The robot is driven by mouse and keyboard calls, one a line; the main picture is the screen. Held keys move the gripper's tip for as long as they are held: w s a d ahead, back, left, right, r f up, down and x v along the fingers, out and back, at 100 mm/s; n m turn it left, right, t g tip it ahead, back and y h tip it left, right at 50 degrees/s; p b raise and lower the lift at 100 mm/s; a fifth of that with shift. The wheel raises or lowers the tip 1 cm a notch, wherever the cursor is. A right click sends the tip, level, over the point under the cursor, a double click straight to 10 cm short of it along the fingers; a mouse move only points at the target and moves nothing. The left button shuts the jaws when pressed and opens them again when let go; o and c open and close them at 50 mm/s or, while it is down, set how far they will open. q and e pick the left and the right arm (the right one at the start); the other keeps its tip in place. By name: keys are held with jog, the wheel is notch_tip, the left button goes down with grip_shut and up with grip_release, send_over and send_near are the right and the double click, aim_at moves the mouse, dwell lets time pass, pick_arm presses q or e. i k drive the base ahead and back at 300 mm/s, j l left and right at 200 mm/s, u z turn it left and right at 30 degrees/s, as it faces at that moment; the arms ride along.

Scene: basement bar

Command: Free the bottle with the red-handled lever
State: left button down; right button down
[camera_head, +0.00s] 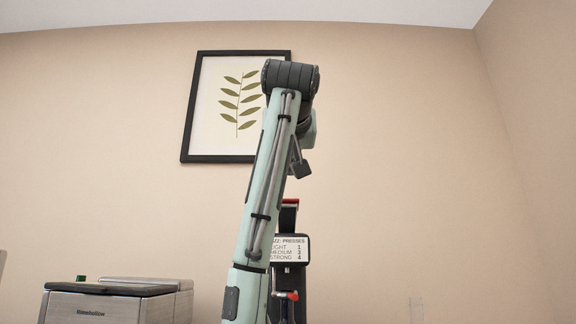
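One of my arms rises from the bottom, slightly left of the middle, and bends at a dark joint near the top; it seems to be the left one. A small dark part below the bend may be the tip of my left gripper (300,168); the rest is hidden behind the arm, so its opening does not show. Behind the arm stands a dark machine (299,301), partly covered. A red-ended lever (287,295) shows low on it, and another red part (290,202) at its top. No bottle can be made out. My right gripper is out of view.
A sign (291,249) on the machine lists fizz presses: light 1, medium 3, strong 4. A metal appliance (92,308) stands lower left, with a small green thing (81,278) at it. A framed leaf picture (214,105) hangs behind.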

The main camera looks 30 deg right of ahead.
aim_at(293, 296)
jog(key=k+j, duration=0.8)
jog(key=k, duration=0.05)
